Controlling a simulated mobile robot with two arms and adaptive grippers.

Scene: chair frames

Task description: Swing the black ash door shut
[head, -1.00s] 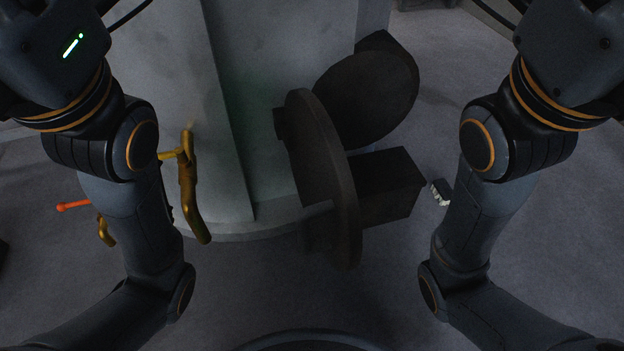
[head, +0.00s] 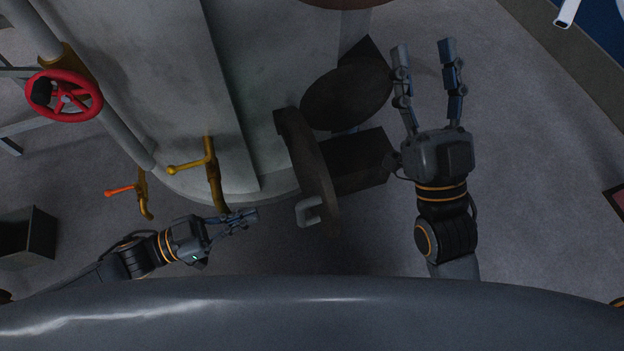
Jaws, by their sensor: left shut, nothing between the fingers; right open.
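The black ash door appears to be the dark round plate (head: 306,160) low on the grey boiler (head: 235,85), seen nearly edge-on and standing out from it. A small grey handle (head: 308,212) sticks out of its lower face. A dark box-shaped frame (head: 362,163) is just right of the plate, partly hidden by it. My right gripper (head: 425,52) is open and empty, right of the door and frame, fingers pointing up the picture. My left gripper (head: 254,215) is shut and empty, left of the handle and apart from it.
Another dark round plate (head: 345,97) sits above the frame. Brass taps (head: 213,172) (head: 142,192), one with an orange lever, and a red valve wheel (head: 65,95) are at the left. A dark box (head: 28,237) stands far left. Floor at right is mostly clear.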

